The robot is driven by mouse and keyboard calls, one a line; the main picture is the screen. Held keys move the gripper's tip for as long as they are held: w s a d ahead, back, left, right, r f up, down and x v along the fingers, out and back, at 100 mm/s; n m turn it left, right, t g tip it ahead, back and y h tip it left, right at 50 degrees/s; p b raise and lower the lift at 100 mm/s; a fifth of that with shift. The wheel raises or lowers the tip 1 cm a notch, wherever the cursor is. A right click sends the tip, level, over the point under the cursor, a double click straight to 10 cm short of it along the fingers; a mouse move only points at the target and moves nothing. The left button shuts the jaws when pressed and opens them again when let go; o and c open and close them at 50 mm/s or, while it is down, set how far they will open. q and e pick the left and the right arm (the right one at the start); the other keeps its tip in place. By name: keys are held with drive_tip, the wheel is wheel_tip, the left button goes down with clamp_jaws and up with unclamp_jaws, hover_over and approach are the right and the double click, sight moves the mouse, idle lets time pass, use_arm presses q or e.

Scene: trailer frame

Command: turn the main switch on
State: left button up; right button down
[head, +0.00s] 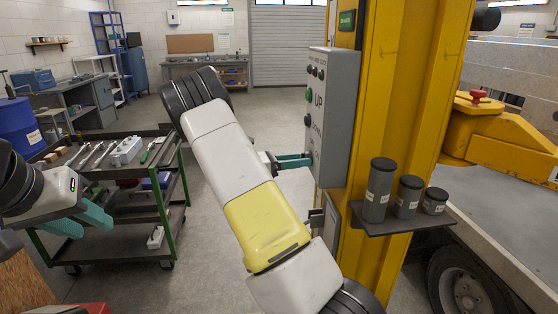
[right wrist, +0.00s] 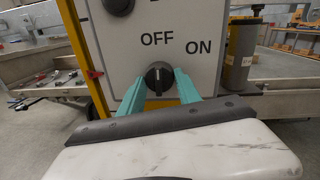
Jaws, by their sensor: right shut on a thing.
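The main switch (right wrist: 158,76) is a black rotary knob on the grey control box (head: 338,125). In the right wrist view, OFF is printed above the knob and ON to its upper right. The knob's pale mark points up toward OFF. My right gripper (head: 300,160) is shut on the knob, with one teal finger on each side of it in the right wrist view (right wrist: 160,88). In the head view the box's side hides the knob itself. My left gripper (head: 84,223) is empty and open beside the tool cart.
The control box is mounted on a yellow column (head: 425,110). A small shelf (head: 405,226) with dark canisters juts out below and to its right. A green-framed tool cart (head: 128,200) with tools stands at left. The floor behind is clear.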

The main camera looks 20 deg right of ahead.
drive_tip(key=m, duration=1.1)
drive_tip(key=shift+w+f+m+g+h, duration=0.1)
drive_tip(key=shift+w+m+g+h, duration=0.05)
drive_tip(key=shift+m+g+h, duration=0.2)
idle(0.5)
drive_tip(key=c, duration=0.8)
unclamp_jaws()
drive_tip(key=shift+c, duration=0.2)
drive_tip(key=w+a, duration=0.1)
drive_tip(key=a, duration=0.6)
drive_tip(key=shift+w+a+f, duration=0.25)
drive_tip(key=shift+a+f, duration=0.05)
